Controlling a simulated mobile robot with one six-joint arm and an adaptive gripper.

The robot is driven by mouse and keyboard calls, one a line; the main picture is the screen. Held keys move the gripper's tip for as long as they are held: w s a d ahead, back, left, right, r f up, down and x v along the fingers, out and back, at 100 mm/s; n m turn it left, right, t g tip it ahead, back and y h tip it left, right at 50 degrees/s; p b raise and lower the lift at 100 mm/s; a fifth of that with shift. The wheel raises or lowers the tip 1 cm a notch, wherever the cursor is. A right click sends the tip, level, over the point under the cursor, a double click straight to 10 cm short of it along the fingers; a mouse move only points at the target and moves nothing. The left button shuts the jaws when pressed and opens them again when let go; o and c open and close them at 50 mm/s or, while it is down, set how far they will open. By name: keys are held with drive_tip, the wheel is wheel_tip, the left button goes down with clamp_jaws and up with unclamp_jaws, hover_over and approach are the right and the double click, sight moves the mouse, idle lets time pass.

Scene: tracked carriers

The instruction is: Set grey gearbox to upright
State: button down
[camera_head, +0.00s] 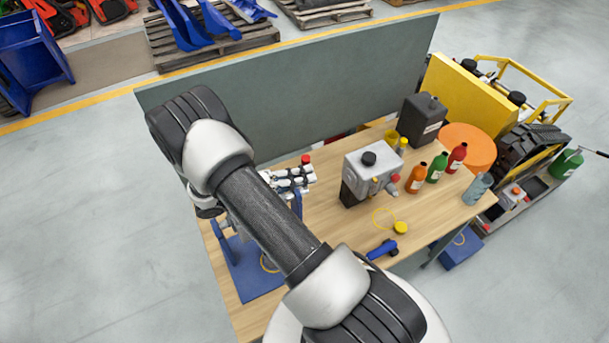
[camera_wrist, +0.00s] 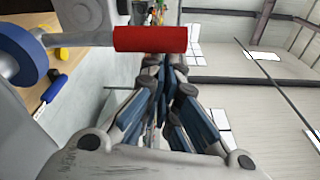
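A grey box (camera_head: 367,176) with a black cap stands further right, clear of my gripper.
Orange (camera_head: 416,178), green (camera_head: 437,167) and red (camera_head: 456,158) bottles and a dark canister (camera_head: 421,119) stand on the wooden table's right side. A blue tool (camera_head: 384,248) lies near the front edge. A grey panel (camera_head: 300,95) runs behind the table.

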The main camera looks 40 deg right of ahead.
drive_tip(key=shift+w+r, duration=0.1)
drive_tip(key=shift+w, duration=0.15)
drive_tip(key=v, duration=1.2)
drive_tip(key=shift+s, duration=0.25)
